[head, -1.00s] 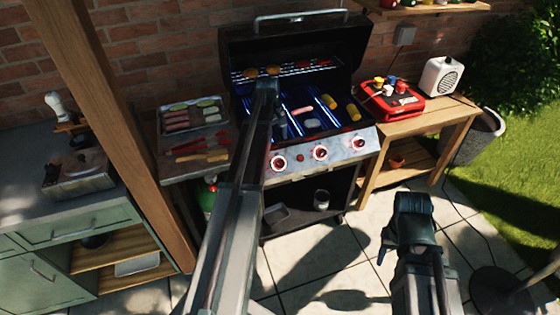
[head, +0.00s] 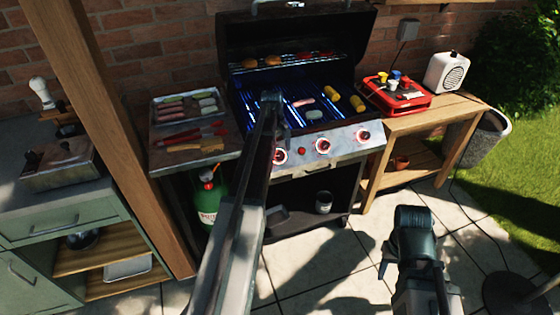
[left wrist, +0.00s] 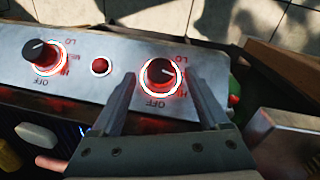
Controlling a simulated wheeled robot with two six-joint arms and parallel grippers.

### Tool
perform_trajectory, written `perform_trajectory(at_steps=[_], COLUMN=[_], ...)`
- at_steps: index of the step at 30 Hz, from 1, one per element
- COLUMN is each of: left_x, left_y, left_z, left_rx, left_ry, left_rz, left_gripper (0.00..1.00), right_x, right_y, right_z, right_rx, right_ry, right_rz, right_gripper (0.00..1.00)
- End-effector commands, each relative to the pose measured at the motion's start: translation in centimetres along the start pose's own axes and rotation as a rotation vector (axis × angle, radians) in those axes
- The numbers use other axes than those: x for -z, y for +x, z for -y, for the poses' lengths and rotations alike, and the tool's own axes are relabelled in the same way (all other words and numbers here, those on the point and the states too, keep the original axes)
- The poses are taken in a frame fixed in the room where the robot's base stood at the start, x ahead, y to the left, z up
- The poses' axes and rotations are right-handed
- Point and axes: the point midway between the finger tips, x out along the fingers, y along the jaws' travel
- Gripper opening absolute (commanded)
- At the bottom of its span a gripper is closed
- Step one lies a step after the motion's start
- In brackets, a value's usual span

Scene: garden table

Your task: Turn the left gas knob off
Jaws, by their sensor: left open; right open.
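The left gas knob (head: 280,156) is on the grill's front panel, ringed in red light. In the left wrist view, where the panel appears upside down, this black knob (left wrist: 161,74) has a pale pointer mark directed right, away from OFF. My left gripper (head: 279,127) is at the panel above the knob. In the left wrist view its two fingers (left wrist: 160,82) are apart, one on each side of the knob; I cannot tell whether they touch it. My right gripper (head: 402,250) is open and empty, low over the paving, away from the grill.
Two more lit knobs, middle (head: 323,146) and right (head: 363,136), and a small red button (head: 301,151) share the panel. Food lies on the grill (head: 325,95) behind. A side shelf with a tray (head: 160,118) and a green gas bottle (head: 207,198) are at left.

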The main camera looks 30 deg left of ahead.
Motion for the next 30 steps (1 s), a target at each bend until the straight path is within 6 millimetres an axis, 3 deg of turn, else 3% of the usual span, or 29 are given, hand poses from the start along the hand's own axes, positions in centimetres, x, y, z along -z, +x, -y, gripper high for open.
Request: perform_trajectory(at_steps=[1,4,14,27,30], left_x=[0.01,0.00,-0.01,-0.01,-0.01], left_y=[1.18,1.78,1.82,1.83,1.83], left_z=[0.04,0.01,-0.03,-0.01,-0.01], left_rx=[0.000,0.000,0.000,0.000,0.001], left_ry=[0.000,0.000,0.000,0.000,0.000], left_rz=[0.000,0.000,0.000,0.000,0.000], left_gripper=[0.78,0.78,0.78,0.01,0.00], right_x=[0.07,0.10,0.11,0.11,0.11], right_y=[1.17,1.76,1.79,1.80,1.80], right_z=[0.11,0.17,0.17,0.17,0.17], right_rx=[0.000,0.000,0.000,0.000,0.000], right_ry=[0.000,0.000,0.000,0.000,0.000], right_rz=[0.000,0.000,0.000,0.000,0.000], right_gripper=[0.50,0.50,0.50,0.50,0.50])
